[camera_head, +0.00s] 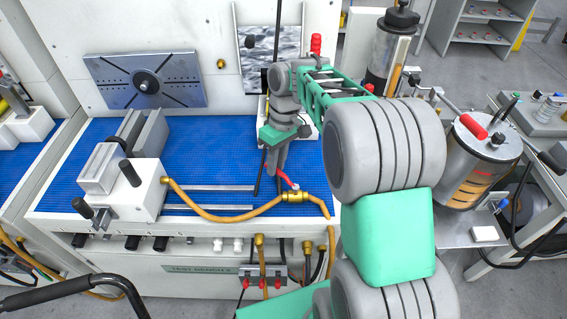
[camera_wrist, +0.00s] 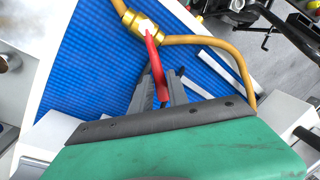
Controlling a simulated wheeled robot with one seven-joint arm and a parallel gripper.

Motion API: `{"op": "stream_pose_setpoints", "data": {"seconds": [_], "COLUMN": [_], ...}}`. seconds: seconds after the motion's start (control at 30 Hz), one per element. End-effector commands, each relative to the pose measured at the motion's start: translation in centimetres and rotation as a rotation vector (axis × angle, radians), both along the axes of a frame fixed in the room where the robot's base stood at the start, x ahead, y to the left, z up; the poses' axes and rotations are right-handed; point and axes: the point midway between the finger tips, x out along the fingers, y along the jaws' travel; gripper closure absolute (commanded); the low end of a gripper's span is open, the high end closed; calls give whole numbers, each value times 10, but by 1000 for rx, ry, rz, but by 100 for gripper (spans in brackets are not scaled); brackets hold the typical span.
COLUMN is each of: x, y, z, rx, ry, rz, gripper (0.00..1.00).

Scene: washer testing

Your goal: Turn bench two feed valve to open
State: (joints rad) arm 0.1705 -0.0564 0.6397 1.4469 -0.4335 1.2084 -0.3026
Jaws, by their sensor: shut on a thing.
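The feed valve is a brass body (camera_head: 297,196) with a red lever handle (camera_head: 281,174), set in a tan hose near the front edge of the blue bench top. In the head view the lever slants up and left from the brass body. My gripper (camera_head: 273,172) points down at the lever and is shut on it. In the wrist view the red lever (camera_wrist: 154,60) runs from the brass valve (camera_wrist: 140,22) down between the dark fingers (camera_wrist: 160,92). The fingers hide part of the lever.
The tan hose (camera_head: 215,217) runs left to a white clamp block (camera_head: 135,190). Two metal rails lie on the blue bench top (camera_head: 215,150). A label plate (camera_head: 201,268) and several fittings are along the bench front. A metal cylinder (camera_head: 478,165) stands on the right.

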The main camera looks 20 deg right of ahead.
Motion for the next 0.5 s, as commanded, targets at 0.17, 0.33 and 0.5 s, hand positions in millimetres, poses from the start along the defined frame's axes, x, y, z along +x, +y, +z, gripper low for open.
{"op": "stream_pose_setpoints", "data": {"seconds": [0.17, 0.33, 0.5], "x": [-7, -14, -23], "y": [11, 20, 26], "z": [-5, -6, -6], "rx": [0, -1, 0], "ry": [0, 0, 0], "rz": [169, 327, 475], "gripper": [100, 100, 100]}}
